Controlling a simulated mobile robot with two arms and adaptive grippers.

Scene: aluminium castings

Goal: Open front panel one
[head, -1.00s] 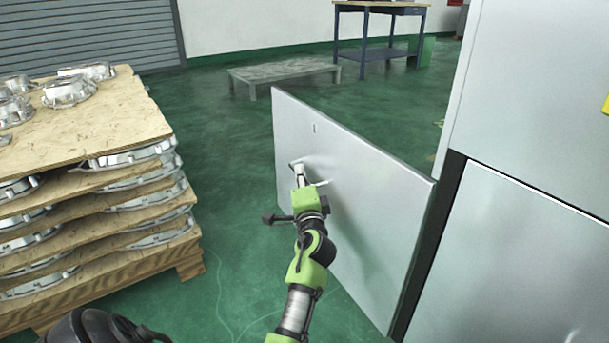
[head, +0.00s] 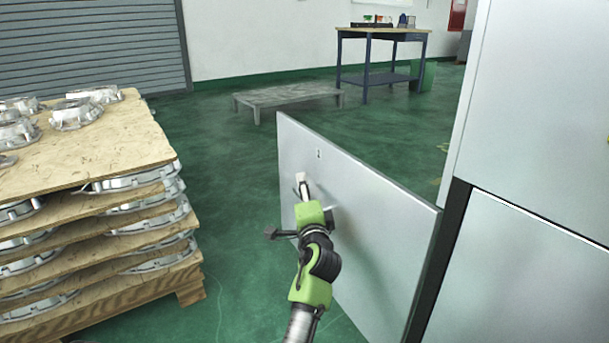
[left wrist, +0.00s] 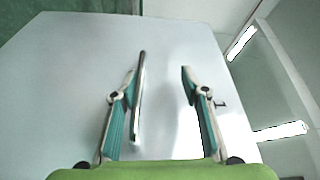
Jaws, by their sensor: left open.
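Front panel one is a flat pale-grey door (head: 375,240) marked "1", standing swung out from the cabinet at the right. It also fills much of the left wrist view (left wrist: 70,60), where the mark shows right of the fingers. My left gripper (head: 314,196) is at the panel's face, near its free edge and below the mark. In the left wrist view its two fingers (left wrist: 158,75) are apart. A thin upright bar, apparently the handle (left wrist: 140,95), shows between them, closer to the left finger; I cannot tell whether they touch. My right gripper is not in view.
The grey cabinet (head: 530,120) stands at the right. A wooden pallet stack (head: 110,135) bearing several castings stands at the left. A low grey platform (head: 285,97) and a blue workbench (head: 380,77) are behind. Green floor between stack and panel is clear.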

